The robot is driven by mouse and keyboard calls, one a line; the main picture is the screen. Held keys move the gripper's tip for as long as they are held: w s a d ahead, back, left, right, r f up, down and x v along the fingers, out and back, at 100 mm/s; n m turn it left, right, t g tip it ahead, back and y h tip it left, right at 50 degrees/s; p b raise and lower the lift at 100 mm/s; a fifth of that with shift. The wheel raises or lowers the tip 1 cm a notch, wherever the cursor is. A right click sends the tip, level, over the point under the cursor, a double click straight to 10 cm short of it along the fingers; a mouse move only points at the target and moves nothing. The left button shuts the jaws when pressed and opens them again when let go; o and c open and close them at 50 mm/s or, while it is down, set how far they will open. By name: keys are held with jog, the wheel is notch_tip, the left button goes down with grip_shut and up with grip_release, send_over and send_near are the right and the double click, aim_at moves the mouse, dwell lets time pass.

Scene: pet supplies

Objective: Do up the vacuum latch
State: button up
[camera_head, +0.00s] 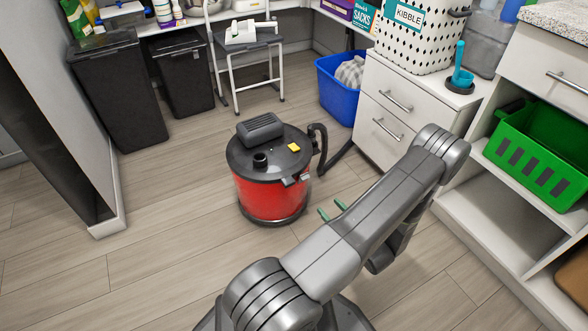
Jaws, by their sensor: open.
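A red canister vacuum (268,200) with a black lid stands upright on the floor in the middle of the view. Its lid carries a dark grey motor housing, a round black port and a yellow switch (294,147). A small grey latch (297,179) shows at the lid's front right rim and seems to stick outward; its exact position is too small to tell. My gripper (332,209) shows only its two green fingertips past my arm. They are open, empty and apart from the vacuum, a little right of and below the latch. The rest of the gripper is hidden by my arm.
A black hose (335,157) curves off the vacuum's right side toward the white drawers (385,110). A blue bin (338,92), a step stool (250,55) and black bins (122,98) stand behind. Floor left of the vacuum is clear; white shelving (490,215) bounds the right.

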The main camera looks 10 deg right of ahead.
jog(key=b+x, duration=0.4)
jog(key=x, duration=1)
jog(key=shift+w+d, duration=0.15)
jog(key=shift+d, duration=0.2)
jog(key=shift+c, duration=0.2)
